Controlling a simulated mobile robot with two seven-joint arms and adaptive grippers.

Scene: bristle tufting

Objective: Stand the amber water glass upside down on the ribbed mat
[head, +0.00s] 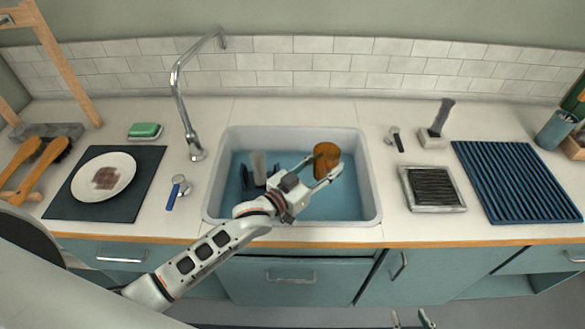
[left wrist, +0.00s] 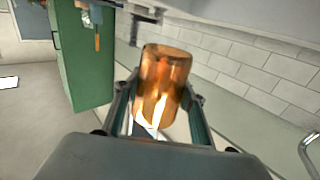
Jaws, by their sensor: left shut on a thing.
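The amber water glass (head: 327,157) is over the right part of the sink basin in the head view. My left gripper (head: 322,172) is shut on it, with one finger on each side. In the left wrist view the glass (left wrist: 166,80) sits between the two fingers of my gripper (left wrist: 160,98). I cannot tell which end of the glass is its mouth. The blue ribbed mat (head: 515,180) lies flat on the counter at the far right, with nothing on it. My right gripper (head: 413,319) shows at the bottom edge, fingers apart and empty.
The sink (head: 369,190) holds blue water and dark and grey items (head: 258,166). The faucet (head: 190,130) stands behind its left side. Between sink and mat are a framed bristle pad (head: 432,188) and an upright brush (head: 437,122). A plate (head: 80,185) is at left.

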